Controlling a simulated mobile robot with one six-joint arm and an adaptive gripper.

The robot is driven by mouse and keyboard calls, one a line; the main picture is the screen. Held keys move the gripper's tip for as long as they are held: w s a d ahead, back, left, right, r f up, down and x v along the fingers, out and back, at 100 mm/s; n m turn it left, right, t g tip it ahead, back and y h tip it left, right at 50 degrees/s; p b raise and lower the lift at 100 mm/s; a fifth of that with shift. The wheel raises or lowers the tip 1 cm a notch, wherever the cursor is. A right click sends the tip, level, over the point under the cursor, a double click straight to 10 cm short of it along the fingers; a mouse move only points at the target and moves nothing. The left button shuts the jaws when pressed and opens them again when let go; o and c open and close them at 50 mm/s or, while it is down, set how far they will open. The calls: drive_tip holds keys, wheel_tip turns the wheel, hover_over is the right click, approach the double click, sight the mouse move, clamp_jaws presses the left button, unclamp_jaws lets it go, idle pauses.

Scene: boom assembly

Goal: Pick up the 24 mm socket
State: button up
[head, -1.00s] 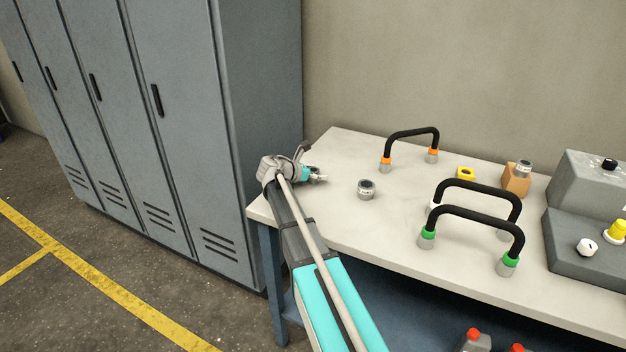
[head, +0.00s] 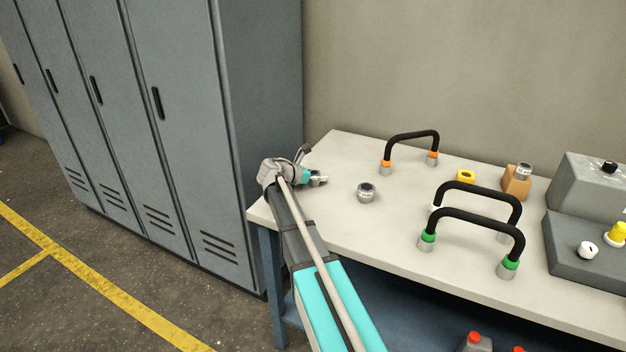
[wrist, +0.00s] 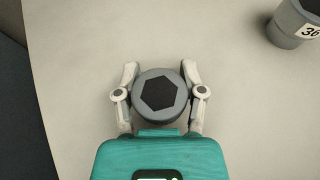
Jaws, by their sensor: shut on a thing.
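In the wrist view a round grey socket (wrist: 141,107) with a dark hexagonal opening sits between the two fingers of my gripper (wrist: 160,92). The fingers touch it on both sides and are shut on it. Its size label does not show. In the head view my gripper (head: 316,179) is low over the left end of the bench, and the held socket is partly hidden by it. A second grey socket (head: 366,193) stands upright to the right; in the wrist view it (wrist: 293,25) carries a label that reads 36.
The bench (head: 330,222) also bears a black handle with orange ends (head: 411,135), black handles nearer the front (head: 478,214), a yellow ring (head: 465,177), an orange block (head: 516,185) with a socket on it, and a grey control box (head: 585,240). Grey lockers (head: 185,130) stand left.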

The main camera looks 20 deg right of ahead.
sight(318, 171)
clamp_jaws()
wheel_tip(318, 171, up, 3)
drive_tip(key=p, duration=0.3)
drive_tip(key=shift+r, duration=0.2)
drive_tip(key=s+d+r+p, duration=0.1)
drive_tip(key=s+r+p, duration=0.8)
drive_tip(key=s, duration=0.5)
drive_tip(key=shift+d+r+p, duration=0.3)
drive_tip(key=shift+d+p, duration=0.05)
drive_tip(key=shift+p, duration=0.15)
